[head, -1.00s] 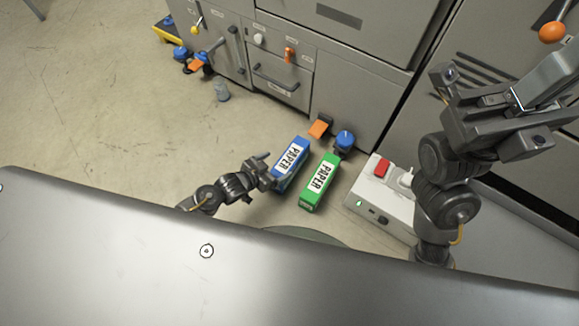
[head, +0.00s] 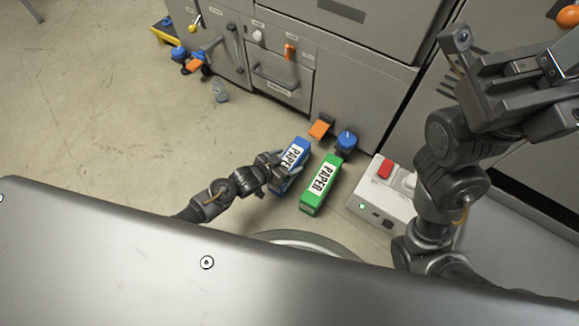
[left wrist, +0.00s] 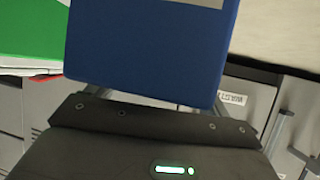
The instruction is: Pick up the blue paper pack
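The blue paper pack (head: 297,152) lies on the floor, with a white label reading PAPER. My left gripper (head: 277,168) is at its near left side, the fingers spread at the pack and covering part of it. In the left wrist view the pack (left wrist: 150,50) fills the upper middle, right in front of the palm; the fingers are mostly hidden behind it, and contact cannot be made out. The left gripper looks open. My right gripper (head: 565,70) is raised at the right, away from the pack, its fingertips partly cut off by the picture edge.
A green paper pack (head: 318,187) lies close to the right of the blue one. A white box with a red switch (head: 372,187) stands further right.

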